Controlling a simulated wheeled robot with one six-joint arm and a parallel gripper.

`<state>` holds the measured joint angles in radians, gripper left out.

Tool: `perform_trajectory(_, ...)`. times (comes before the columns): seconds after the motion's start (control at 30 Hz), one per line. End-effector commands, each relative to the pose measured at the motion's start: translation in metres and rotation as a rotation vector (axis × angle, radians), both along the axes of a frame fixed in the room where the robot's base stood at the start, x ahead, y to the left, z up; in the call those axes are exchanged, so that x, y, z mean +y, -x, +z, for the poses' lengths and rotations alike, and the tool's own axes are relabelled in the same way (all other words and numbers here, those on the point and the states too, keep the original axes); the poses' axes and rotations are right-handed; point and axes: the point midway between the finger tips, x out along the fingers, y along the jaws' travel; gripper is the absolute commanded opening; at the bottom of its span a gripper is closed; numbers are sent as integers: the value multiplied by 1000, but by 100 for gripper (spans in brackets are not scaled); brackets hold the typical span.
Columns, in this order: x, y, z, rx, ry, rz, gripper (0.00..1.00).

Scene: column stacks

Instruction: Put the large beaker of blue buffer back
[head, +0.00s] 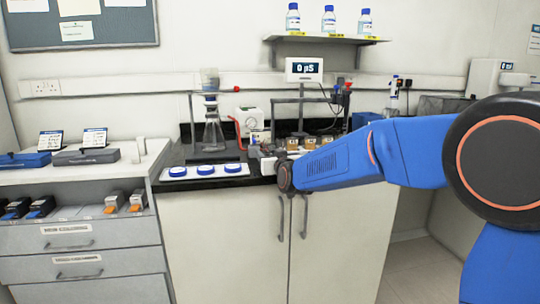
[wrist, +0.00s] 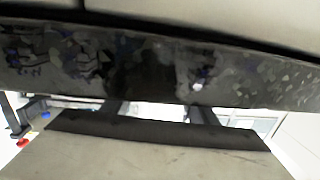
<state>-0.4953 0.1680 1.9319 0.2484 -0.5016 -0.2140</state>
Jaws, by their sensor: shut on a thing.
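No beaker of blue liquid can be made out in the head view; part of the bench is hidden behind my blue arm. My arm reaches to the bench's front edge, and my gripper is largely hidden at its end there. In the wrist view my gripper (wrist: 160,113) shows only as dark close-up shapes, with a broad dark speckled band above and a pale surface below. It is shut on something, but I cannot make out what.
The dark bench (head: 184,155) carries a flask (head: 213,135) under a stand, a white tray with blue lids (head: 205,169) and a meter display (head: 304,69). Blue-capped bottles (head: 329,20) stand on a wall shelf (head: 325,39). Cabinet doors (head: 225,235) below are closed. A drawer unit (head: 75,245) stands left.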

Motion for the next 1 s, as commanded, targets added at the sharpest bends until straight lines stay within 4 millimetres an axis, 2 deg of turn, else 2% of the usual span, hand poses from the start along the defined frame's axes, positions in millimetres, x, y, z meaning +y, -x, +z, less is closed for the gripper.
perform_trajectory(0.33, 0, 0, -3, -1, 0, 0, 27)
perform_trajectory(0.37, 0, 0, -3, -1, 0, 0, 55)
perform_trajectory(0.43, 0, 0, -3, -1, 0, 0, 72)
perform_trajectory(0.8, 0, 0, 1, -2, -1, 0, 72)
perform_trajectory(1.0, -8, 21, 2, -2, -1, 0, 72)
